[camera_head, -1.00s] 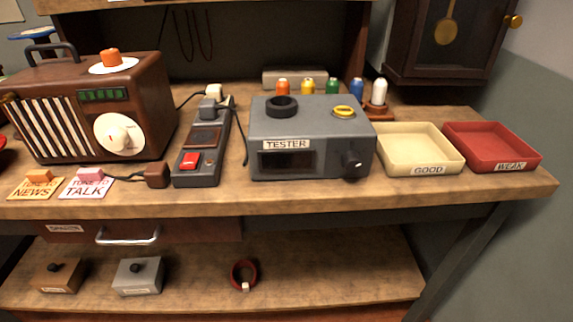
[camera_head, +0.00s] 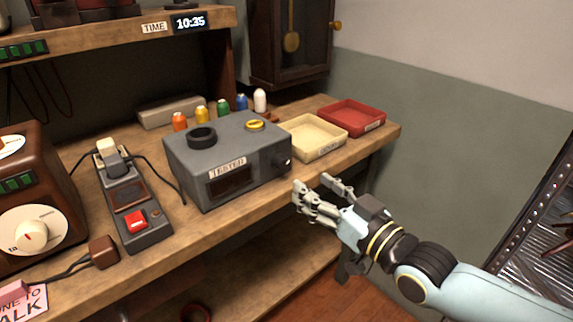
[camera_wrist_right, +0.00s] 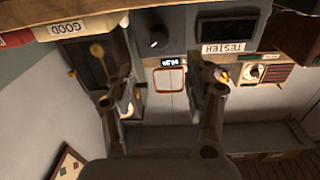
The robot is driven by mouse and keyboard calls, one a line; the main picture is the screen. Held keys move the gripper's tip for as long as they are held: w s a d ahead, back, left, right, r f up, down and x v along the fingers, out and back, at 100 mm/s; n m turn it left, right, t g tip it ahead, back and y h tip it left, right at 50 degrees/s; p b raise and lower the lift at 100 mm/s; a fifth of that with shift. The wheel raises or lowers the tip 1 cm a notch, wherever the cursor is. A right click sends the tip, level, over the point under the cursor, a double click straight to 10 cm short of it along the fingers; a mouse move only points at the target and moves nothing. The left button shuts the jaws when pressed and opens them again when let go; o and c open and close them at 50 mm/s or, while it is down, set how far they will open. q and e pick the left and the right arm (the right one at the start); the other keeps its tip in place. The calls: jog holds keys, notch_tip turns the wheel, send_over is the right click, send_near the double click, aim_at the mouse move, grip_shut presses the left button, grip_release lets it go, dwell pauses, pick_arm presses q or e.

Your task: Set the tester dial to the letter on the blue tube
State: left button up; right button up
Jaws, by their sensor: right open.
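The grey tester (camera_head: 228,150) stands on the wooden bench, with a dark window and a label on its front. Its black dial (camera_head: 282,160) is at the right end of the front face; it also shows in the right wrist view (camera_wrist_right: 158,40). The blue tube (camera_head: 241,102) stands behind the tester among several coloured tubes; its letter is too small to read. My right gripper (camera_head: 310,186) is open and empty, in front of and just below the dial, apart from it. In the right wrist view its fingers (camera_wrist_right: 160,75) are spread. My left gripper is not in view.
A cream GOOD tray (camera_head: 318,152) and a red WEAK tray (camera_head: 373,126) stand right of the tester. A power strip with a red switch (camera_head: 136,221) and a radio (camera_head: 62,190) are to the left. The bench's front edge lies near my gripper.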

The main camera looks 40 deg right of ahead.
aim_at(285, 165)
jog(key=w+b, duration=0.1)
jog(key=w, duration=0.8)
jog(key=shift+w+a+f, duration=0.1)
jog(key=shift+w, duration=0.05)
grip_shut()
